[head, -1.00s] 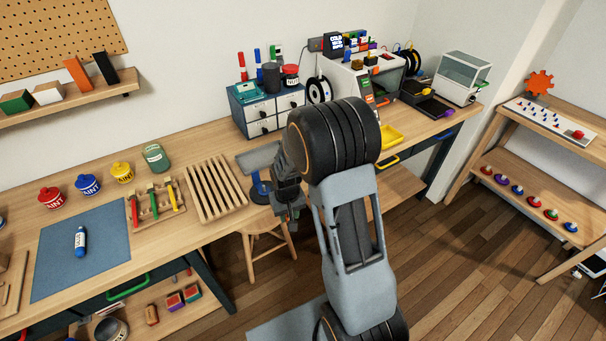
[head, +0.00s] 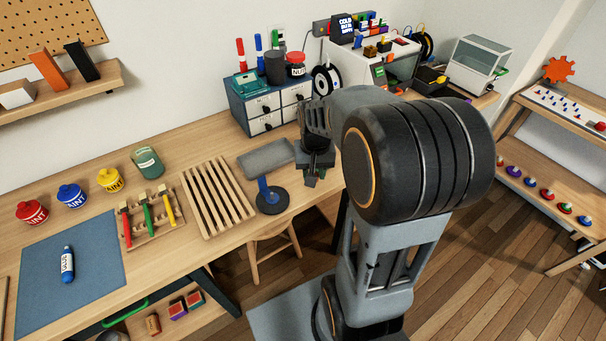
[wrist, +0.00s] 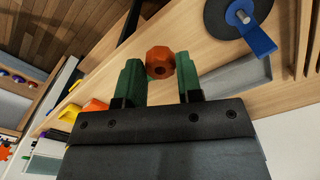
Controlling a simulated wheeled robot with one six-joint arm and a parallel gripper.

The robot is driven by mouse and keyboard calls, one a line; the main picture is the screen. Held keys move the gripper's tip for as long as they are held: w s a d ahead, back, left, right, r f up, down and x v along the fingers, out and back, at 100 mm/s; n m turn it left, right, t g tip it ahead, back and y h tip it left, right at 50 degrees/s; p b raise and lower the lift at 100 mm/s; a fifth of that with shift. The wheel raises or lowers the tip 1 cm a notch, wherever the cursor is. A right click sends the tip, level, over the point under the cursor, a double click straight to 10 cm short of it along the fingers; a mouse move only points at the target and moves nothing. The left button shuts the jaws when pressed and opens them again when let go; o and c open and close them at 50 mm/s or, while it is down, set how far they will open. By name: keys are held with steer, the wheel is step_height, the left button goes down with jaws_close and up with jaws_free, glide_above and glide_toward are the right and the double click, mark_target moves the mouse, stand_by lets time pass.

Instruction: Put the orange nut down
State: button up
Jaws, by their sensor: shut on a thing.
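The orange nut (wrist: 160,63) sits between the green fingertips of my gripper (wrist: 161,72) in the wrist view, and my gripper is shut on it. In the head view my gripper (head: 313,176) points down by the front edge of the wooden workbench (head: 160,238), to the right of a stand with a blue post. The nut cannot be made out in the head view. The wrist view shows the bench top (wrist: 205,65) behind the nut. I cannot tell the height of the nut above it.
The stand's round dark base (head: 272,201) and grey plate (head: 267,158) are close to my gripper's left. A slatted wooden rack (head: 215,196) lies further left. A drawer cabinet (head: 262,110) stands behind. A stool (head: 272,256) is below the bench edge.

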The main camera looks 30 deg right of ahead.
glide_above(303, 183)
steer(key=s, duration=0.1)
step_height(303, 183, down, 6)
steer(key=shift+s+r+p, duration=0.1)
steer(key=shift+s+p, duration=0.05)
steer(key=shift+p, duration=0.2)
steer(key=shift+w+f, duration=0.55)
steer(key=shift+f, duration=0.15)
steer(key=shift+w+f, duration=0.1)
steer(key=shift+f, duration=1.45)
steer(key=shift+f, duration=0.1)
steer(key=shift+f, duration=0.15)
steer(key=o, duration=0.7)
